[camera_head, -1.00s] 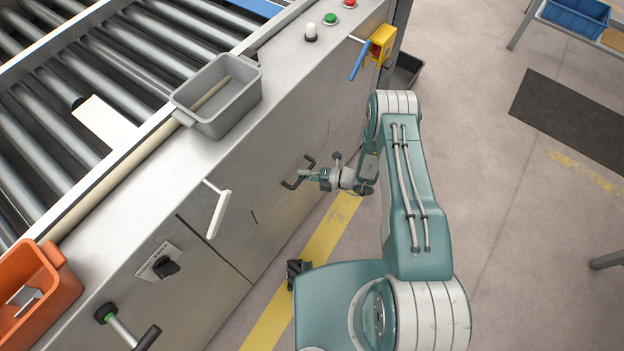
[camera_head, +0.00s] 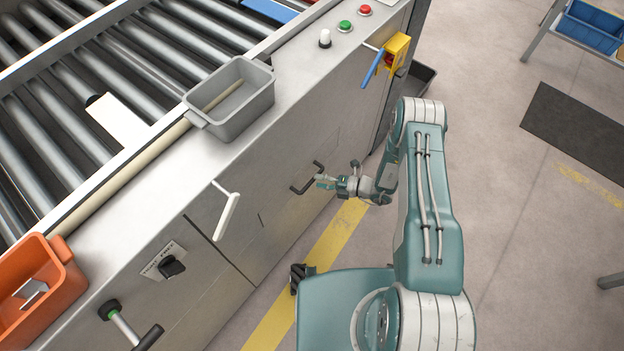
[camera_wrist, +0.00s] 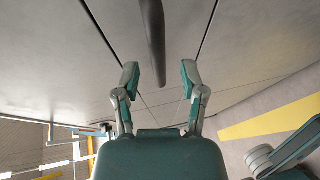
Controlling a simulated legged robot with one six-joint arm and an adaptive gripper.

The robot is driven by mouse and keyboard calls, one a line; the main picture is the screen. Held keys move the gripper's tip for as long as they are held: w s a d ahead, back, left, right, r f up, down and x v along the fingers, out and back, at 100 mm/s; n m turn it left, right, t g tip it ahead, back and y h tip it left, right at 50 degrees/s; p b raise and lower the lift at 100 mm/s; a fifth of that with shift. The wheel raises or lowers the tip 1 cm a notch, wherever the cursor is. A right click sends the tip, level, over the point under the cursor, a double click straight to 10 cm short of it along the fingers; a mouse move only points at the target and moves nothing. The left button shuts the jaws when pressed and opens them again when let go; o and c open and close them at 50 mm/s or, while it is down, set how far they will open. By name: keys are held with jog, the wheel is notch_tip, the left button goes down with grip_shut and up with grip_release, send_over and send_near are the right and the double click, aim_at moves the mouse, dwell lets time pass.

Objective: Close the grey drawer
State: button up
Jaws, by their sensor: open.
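The grey drawer front (camera_head: 290,168) is a flat metal panel low in the side of the machine, with a black bar handle (camera_head: 305,180). I cannot tell how far it stands out. In the wrist view the dark handle (camera_wrist: 152,42) runs down from the top edge, between the lines of my fingers and just beyond their tips. The grey panel (camera_wrist: 180,60) lies behind it, with dark seams on both sides. My gripper (camera_head: 322,182) is open and empty, close in front of the handle; contact cannot be told. It also shows in the wrist view (camera_wrist: 159,76).
A white handle (camera_head: 227,215) and a black knob (camera_head: 172,266) stick out of the machine to the left. A yellow box with a blue lever (camera_head: 373,70) is above right. A grey bin (camera_head: 232,100) and an orange bin (camera_head: 62,300) sit on top. Floor to the right is open.

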jog(key=v, duration=0.8)
jog(key=shift+d, duration=0.3)
notch_tip(320, 180, up, 29)
jog(key=s+n+g+h, duration=0.2)
jog(key=n+g+h, duration=0.4)
jog(key=n, duration=1.4)
jog(key=s+d+r+n+t+h, duration=0.2)
jog(key=s+r+n+t+h, duration=0.1)
jog(key=s+r+n, duration=0.5)
jog(key=s+d+r+n+t+h, duration=0.2)
jog(key=s+r+n+t+h, duration=0.2)
jog(key=s+r+n, duration=0.5)
jog(key=shift+s+d+r+n+t+h, duration=0.2)
jog(key=shift+d+r+n+t+h, duration=0.1)
jog(key=shift+r+n+h, duration=0.95)
